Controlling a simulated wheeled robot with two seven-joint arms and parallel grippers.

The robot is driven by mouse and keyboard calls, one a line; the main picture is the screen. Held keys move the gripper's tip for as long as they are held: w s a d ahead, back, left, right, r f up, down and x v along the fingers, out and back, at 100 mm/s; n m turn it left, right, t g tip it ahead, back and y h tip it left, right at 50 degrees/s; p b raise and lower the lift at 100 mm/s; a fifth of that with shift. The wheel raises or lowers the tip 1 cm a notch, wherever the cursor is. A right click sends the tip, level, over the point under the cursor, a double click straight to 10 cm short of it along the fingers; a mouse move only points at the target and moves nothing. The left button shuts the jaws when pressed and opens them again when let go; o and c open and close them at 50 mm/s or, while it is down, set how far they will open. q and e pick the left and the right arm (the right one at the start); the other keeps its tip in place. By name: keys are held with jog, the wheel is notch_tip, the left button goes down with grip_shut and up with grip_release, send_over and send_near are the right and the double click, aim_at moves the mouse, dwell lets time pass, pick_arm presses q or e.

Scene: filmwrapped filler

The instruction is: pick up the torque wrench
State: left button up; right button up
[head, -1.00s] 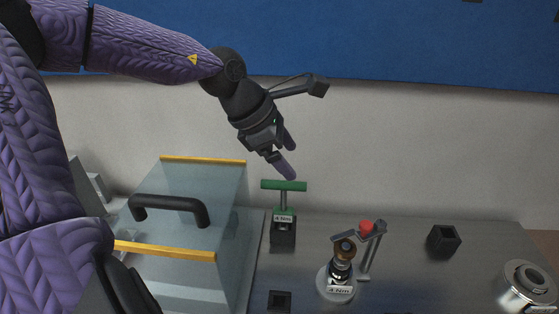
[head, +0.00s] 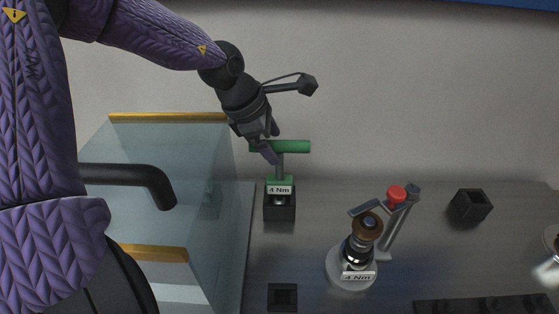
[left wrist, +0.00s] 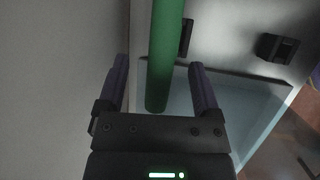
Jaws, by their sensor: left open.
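The torque wrench (head: 293,147) has a green T-shaped handle and a "4 Nm" label. It stands upright in a black square holder (head: 280,208). My left gripper (head: 271,145) is at the left part of the crossbar, and its jaws are open. In the left wrist view the green bar (left wrist: 164,50) runs between the two spread fingers of the left gripper (left wrist: 159,62), with gaps on both sides. The wrench's lower end is hidden in the holder. My right gripper is not in view.
A clear box (head: 160,145) with yellow edges and a black handle stands left of the wrench. Empty black holders (head: 470,206) sit on the bench. A grey wall stands behind.

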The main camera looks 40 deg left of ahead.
pick_arm(q)
jog(key=shift+x, duration=1)
jog(key=shift+r, duration=0.1)
grip_shut()
dwell(0.5)
